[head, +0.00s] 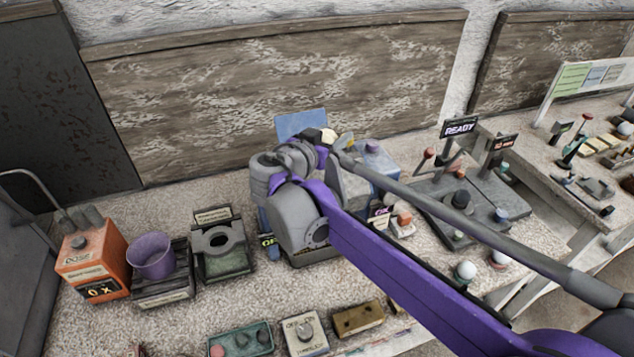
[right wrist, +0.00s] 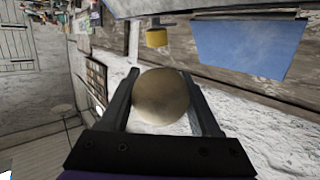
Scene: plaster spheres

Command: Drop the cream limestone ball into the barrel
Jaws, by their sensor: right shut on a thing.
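The cream limestone ball (right wrist: 161,97) sits between the two dark fingers of my right gripper (right wrist: 160,76) in the right wrist view. The gripper is shut on it. In the head view the ball (head: 328,136) shows as a small pale spot at the far end of my right arm, held up above the bench. A purple open-topped tub (head: 151,256) stands at the left of the bench, well apart from the ball. No barrel can be named with certainty; my right arm covers much of the middle of the bench. My left gripper is not in view.
An orange box (head: 93,265) and a dark green device with a round hole (head: 219,243) flank the tub. A blue panel (head: 301,125) stands behind my right gripper. A READY sign (head: 459,127) and a grey stand are at right. Small boxes line the front edge.

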